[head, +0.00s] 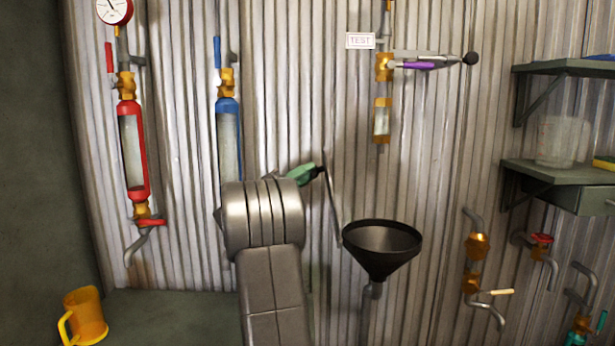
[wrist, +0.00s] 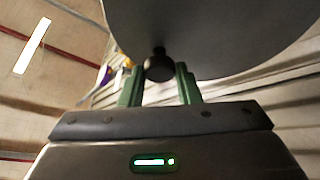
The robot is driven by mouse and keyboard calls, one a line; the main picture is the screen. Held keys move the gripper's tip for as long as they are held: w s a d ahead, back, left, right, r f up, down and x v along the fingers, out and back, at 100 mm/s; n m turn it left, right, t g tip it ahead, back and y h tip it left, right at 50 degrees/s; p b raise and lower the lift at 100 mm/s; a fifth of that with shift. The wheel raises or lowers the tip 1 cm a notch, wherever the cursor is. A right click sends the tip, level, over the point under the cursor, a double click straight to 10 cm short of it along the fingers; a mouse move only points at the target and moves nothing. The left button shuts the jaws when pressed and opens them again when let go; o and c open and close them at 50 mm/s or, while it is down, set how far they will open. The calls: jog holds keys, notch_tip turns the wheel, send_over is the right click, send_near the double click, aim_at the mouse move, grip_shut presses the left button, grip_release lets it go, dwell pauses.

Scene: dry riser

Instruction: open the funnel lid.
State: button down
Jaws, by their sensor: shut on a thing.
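The black funnel (head: 382,248) is right of centre in the head view, with its wide mouth uncovered. Its lid (head: 333,205) stands steeply tilted at the funnel's left side, seen nearly edge-on. In the wrist view the lid (wrist: 215,35) is a large grey disc across the top. A dark round knob (wrist: 159,67) sticks out from it. My gripper (head: 316,172) is at the lid's upper left. Its green fingers are shut on the knob, one on each side. My arm hides part of the wall; whether the lid touches the funnel's rim is unclear.
Red (head: 133,150) and blue (head: 228,135) sight-glass pipes are on the corrugated wall at left. A brass valve with a purple handle (head: 415,65) is above the funnel. Shelves (head: 560,172) and several valves are at right. A yellow mug (head: 85,315) stands lower left.

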jog(key=shift+f, duration=0.1)
jog(key=c, duration=1.1)
grip_release()
jog(key=shift+d, duration=0.1)
jog(key=shift+o, duration=0.2)
jog(key=p+v, duration=0.2)
jog(key=v, duration=1.2)
jog(key=shift+w+d, duration=0.1)
jog(key=shift+d, duration=0.05)
jog(key=b+x, duration=0.2)
jog(key=x, duration=1.2)
